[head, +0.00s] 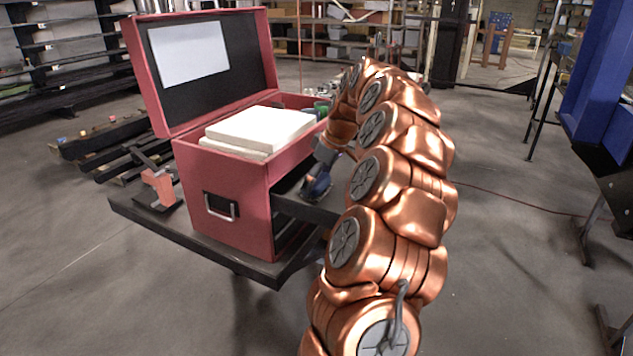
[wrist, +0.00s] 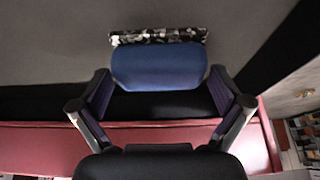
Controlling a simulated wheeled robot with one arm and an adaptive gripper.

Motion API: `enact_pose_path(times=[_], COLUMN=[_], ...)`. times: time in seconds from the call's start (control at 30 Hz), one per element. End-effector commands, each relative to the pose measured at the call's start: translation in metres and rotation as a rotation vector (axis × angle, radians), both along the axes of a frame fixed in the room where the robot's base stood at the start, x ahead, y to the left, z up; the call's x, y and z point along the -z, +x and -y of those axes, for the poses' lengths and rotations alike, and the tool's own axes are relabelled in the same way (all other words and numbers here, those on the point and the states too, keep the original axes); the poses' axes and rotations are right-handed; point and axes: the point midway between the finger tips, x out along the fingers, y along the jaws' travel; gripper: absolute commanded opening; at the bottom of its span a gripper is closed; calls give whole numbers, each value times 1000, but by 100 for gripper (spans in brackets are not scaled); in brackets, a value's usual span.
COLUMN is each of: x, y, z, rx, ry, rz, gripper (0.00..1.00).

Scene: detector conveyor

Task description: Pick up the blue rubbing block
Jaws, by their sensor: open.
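The blue rubbing block (wrist: 158,66) lies in the wrist view on a grey surface, with a black-and-white patterned strip along its far edge. My gripper (wrist: 160,84) is open, with one finger on each side of the block's near end. I cannot tell whether the fingers touch it. In the head view my gripper (head: 322,165) is over the pulled-out drawer (head: 306,210) on the right side of the red toolbox (head: 228,180). A dark blue shape shows below it there, partly hidden by my arm, too unclear to tell block from finger.
The toolbox lid (head: 200,65) stands open, and a white stack (head: 258,128) lies on top. The toolbox rests on a dark table (head: 200,236) with an orange clamp-like tool (head: 160,187) at left. The drawer's dark wall runs close to the block's right. Open floor lies right of my arm.

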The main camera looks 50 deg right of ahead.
Motion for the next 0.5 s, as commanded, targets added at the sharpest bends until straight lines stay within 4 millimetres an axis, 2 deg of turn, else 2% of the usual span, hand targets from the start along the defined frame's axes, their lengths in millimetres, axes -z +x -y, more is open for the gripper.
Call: enact_pose_path(times=[0.27, 0.5], x=[2, 2], y=[1, 1], z=[0, 0], rx=[1, 1], ry=[-2, -1], rz=[3, 2], gripper=[100, 75])
